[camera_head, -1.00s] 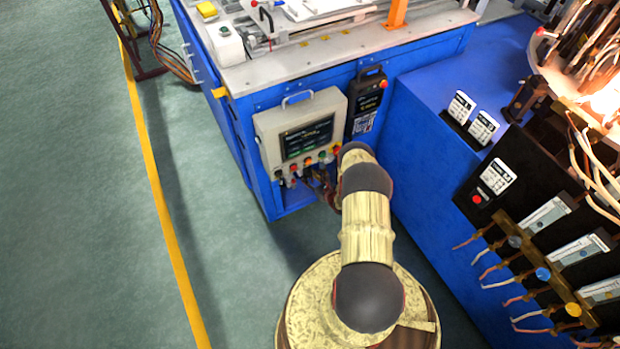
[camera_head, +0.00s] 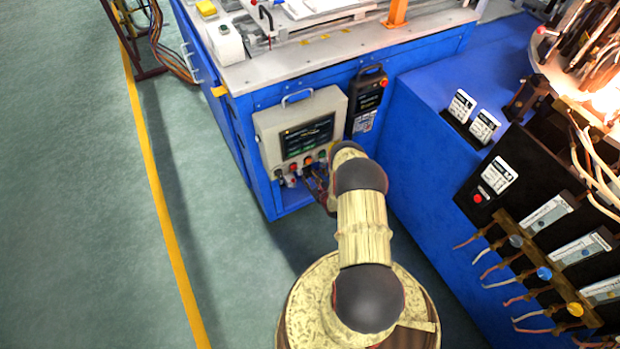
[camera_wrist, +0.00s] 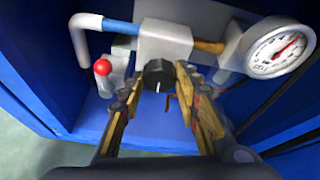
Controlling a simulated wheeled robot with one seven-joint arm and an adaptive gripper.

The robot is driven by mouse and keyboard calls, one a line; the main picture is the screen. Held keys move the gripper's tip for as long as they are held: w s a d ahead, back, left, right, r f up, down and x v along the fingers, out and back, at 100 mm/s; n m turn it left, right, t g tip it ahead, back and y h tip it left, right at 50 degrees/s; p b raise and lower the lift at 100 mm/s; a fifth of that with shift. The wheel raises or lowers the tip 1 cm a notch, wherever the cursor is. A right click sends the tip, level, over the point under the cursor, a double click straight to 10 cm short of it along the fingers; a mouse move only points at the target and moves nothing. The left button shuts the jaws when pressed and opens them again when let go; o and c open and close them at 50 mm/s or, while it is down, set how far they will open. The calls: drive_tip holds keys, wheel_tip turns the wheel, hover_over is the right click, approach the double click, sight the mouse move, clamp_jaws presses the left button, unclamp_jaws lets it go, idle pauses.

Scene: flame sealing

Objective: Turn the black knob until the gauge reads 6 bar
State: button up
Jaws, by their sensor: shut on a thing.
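In the wrist view the black knob (camera_wrist: 158,76) sits on the front of a light grey valve block (camera_wrist: 165,41), with a white mark on its face. My gripper (camera_wrist: 160,82) has one yellowish finger on each side of the knob and is shut on it. The round white gauge (camera_wrist: 280,50) is to the right of the block. Its red needle points up and right; the scale is too small to read. In the head view my arm hides the gripper, the knob and the gauge.
A red-tipped lever (camera_wrist: 103,67) stands left of the knob, below a bent grey-and-blue pipe. The fittings sit in a blue cabinet recess. In the head view a control box (camera_head: 270,128) with a screen is above my arm's end, beside a black handheld unit (camera_head: 368,92).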

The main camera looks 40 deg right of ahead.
drive_tip(key=shift+a+n+h, duration=0.1)
drive_tip(key=shift+n+h, duration=0.4)
drive_tip(key=shift+n, duration=0.2)
drive_tip(key=o, duration=1.1)
drive_tip(key=shift+o, duration=0.2)
drive_tip(key=shift+s, duration=0.1)
drive_tip(key=v, duration=1.1)
drive_tip(key=shift+s+a+r, duration=0.2)
drive_tip(key=shift+s, duration=0.1)
